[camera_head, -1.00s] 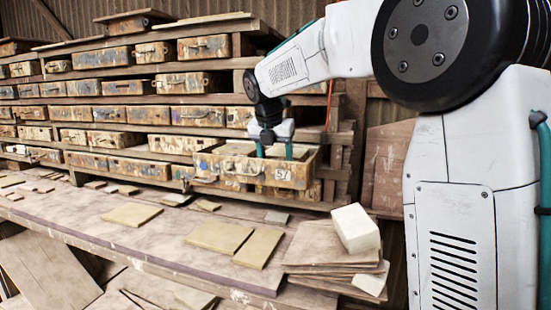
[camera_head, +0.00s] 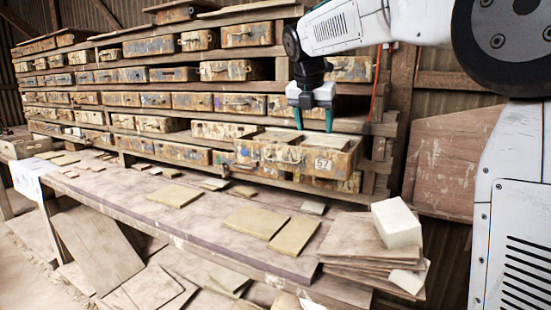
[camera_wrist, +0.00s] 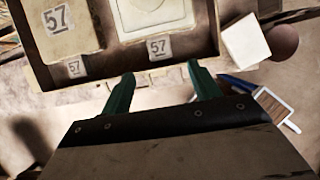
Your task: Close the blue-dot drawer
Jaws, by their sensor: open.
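One worn wooden drawer (camera_head: 283,153) is pulled out of the rack, with a label reading 57 on its front. A small bluish mark seems to show near the left of that front, too small to be sure. Tiles lie inside it. In the wrist view the drawer (camera_wrist: 185,52) spans the top, with 57 labels on it and on a tile. My gripper (camera_head: 314,119) is open and empty, with its green fingers pointing down above the drawer. In the wrist view the gripper's fingertips (camera_wrist: 161,77) appear just outside the drawer's edge; contact cannot be told.
The rack (camera_head: 366,150) holds rows of similar drawers. A bench (camera_head: 170,212) below carries flat tiles. A white block (camera_head: 397,222) stands on stacked boards at right. A brush with a blue handle (camera_wrist: 238,85) shows in the wrist view.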

